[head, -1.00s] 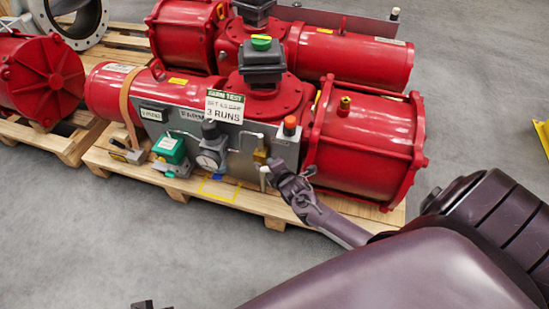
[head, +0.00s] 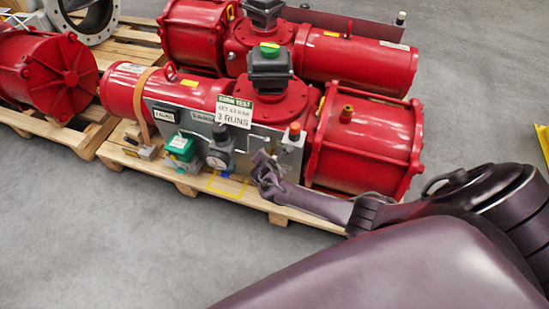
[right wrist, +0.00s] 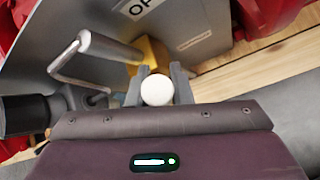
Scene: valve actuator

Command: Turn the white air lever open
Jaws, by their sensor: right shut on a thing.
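In the right wrist view, the white air lever (right wrist: 157,90) shows as a round white end between the two fingers of my right gripper (right wrist: 157,87). The fingers are shut on it. Behind it is the yellow brass valve body (right wrist: 152,54) on the grey panel. In the head view, my right gripper (head: 262,165) is at the lower right part of the grey panel (head: 290,153) on the red actuator (head: 365,142). It hides the lever there. My left gripper is in neither view.
A bent metal tube (right wrist: 75,62) runs close beside the gripper. A gauge (head: 219,158), a green box (head: 183,147) and an orange-topped fitting (head: 294,131) are on or near the panel. The actuator stands on a wooden pallet (head: 230,200). Floor in front is clear.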

